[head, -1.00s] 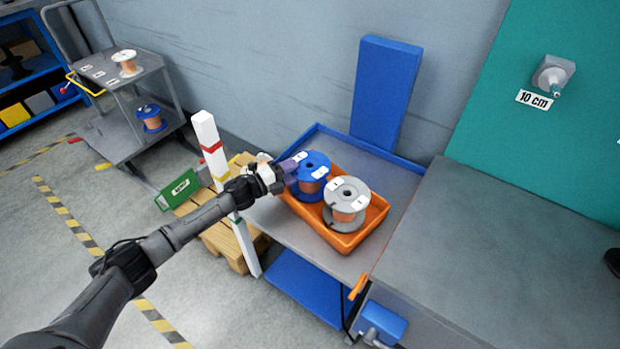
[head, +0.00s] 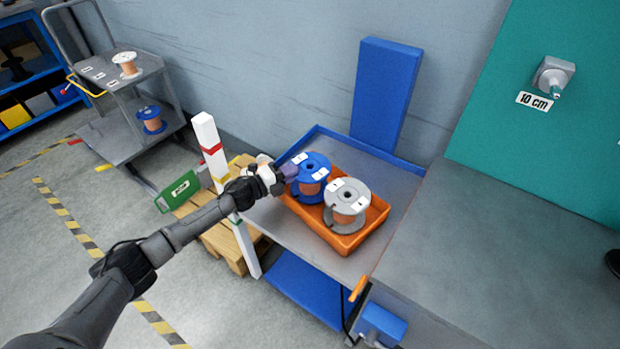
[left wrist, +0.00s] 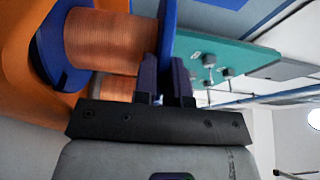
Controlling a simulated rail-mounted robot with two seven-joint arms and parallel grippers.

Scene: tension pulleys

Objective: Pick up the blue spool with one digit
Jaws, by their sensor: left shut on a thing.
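A blue spool (head: 319,171) wound with copper stands in the orange tray (head: 346,246) on the grey cart top. It has small white labels on its upper flange, too small to read. My left gripper (head: 287,172) is at its left edge. In the left wrist view the two dark fingers (left wrist: 166,82) are shut on the thin blue flange, beside the copper winding of the blue spool (left wrist: 100,42). A second blue spool (head: 151,120) sits on the lower shelf of the trolley at the far left. My right gripper is not in view.
A grey spool (head: 347,204) stands close to the right of the blue one in the tray. A white post with coloured bands (head: 226,200) rises near my left forearm. A bare grey worktop (head: 480,260) lies to the right. A white spool (head: 126,66) is on the trolley top.

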